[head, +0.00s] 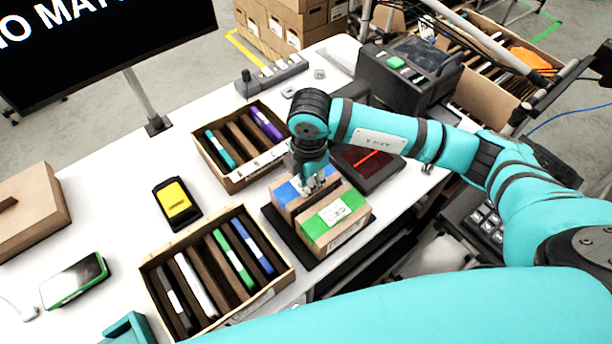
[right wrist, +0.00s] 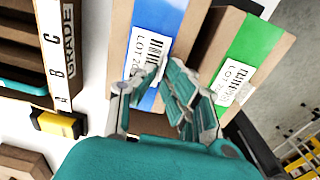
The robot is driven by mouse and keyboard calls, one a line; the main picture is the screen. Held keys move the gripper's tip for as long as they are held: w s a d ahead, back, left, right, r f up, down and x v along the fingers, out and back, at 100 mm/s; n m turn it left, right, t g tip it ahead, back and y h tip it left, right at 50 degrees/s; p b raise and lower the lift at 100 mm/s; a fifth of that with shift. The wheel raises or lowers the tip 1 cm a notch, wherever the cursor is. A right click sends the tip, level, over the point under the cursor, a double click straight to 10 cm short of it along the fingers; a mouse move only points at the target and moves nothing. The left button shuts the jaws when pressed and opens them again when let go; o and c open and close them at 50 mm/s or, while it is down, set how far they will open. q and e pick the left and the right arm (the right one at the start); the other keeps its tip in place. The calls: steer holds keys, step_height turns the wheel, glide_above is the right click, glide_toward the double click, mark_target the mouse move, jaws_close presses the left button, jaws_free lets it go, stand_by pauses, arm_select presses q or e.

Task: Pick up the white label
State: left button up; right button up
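Two brown cartons stand side by side on a black tray (head: 277,229). The carton with a blue band (head: 288,192) carries a white label (right wrist: 150,52) printed with a lot number. The carton with a green band (head: 319,224) carries a similar white label (head: 335,212). My right gripper (head: 313,186) points down over the blue-banded carton. In the right wrist view its fingers (right wrist: 150,92) are apart, with the blue carton's label just beyond and between them; contact cannot be told. The gripper partly hides that label in the head view.
Open cartons with coloured folders stand at the back (head: 203,152) and front left (head: 152,290) of the tray. A yellow-topped black device (head: 175,200) and a green-edged phone-like device (head: 75,279) lie left.

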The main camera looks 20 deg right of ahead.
steer(key=shift+c, duration=0.2)
jaws_close()
steer(key=shift+r+b, duration=0.6)
steer(key=shift+r, duration=0.25)
steer(key=shift+s+a+r+b, duration=0.15)
steer(key=shift+s+r+b, duration=0.2)
steer(key=shift+r+b, duration=0.35)
steer(key=s+a+r+b, duration=0.2)
steer(key=s+a+b, duration=0.1)
steer(key=s, duration=1.1)
step_height(320, 180, up, 6)
steer(key=s+p, duration=0.1)
steer(key=p, duration=0.4)
steer(key=shift+d, duration=0.2)
